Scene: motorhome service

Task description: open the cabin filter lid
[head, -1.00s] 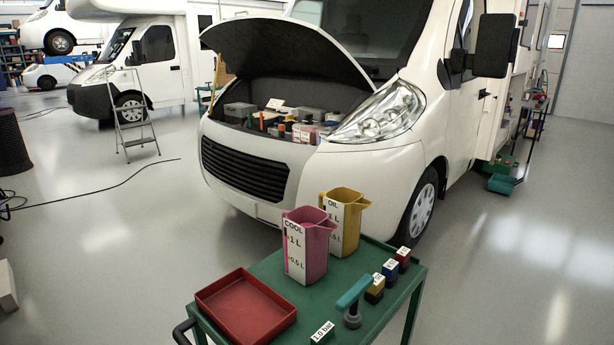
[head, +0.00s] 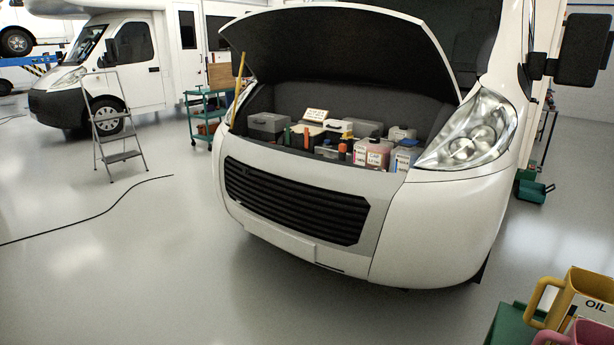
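The white motorhome's hood (head: 345,50) is raised, and its engine bay (head: 400,108) is open in the head view. Inside at the left is a grey lidded box (head: 268,124). Beside it a cream label (head: 316,114) stands above a dark box. Another grey box (head: 364,128) is further right, towards the back. I cannot tell which of these has the cabin filter lid; the labels are too small to read. No lid looks lifted. Neither of my grippers is in view.
A yellow rod (head: 239,90) stands at the bay's left edge. A pink tank (head: 372,153) and a whitish tank (head: 404,157) sit front right. The green cart (head: 512,327) with the yellow OIL jug (head: 578,300) is at the lower right. Floor before the bumper is clear.

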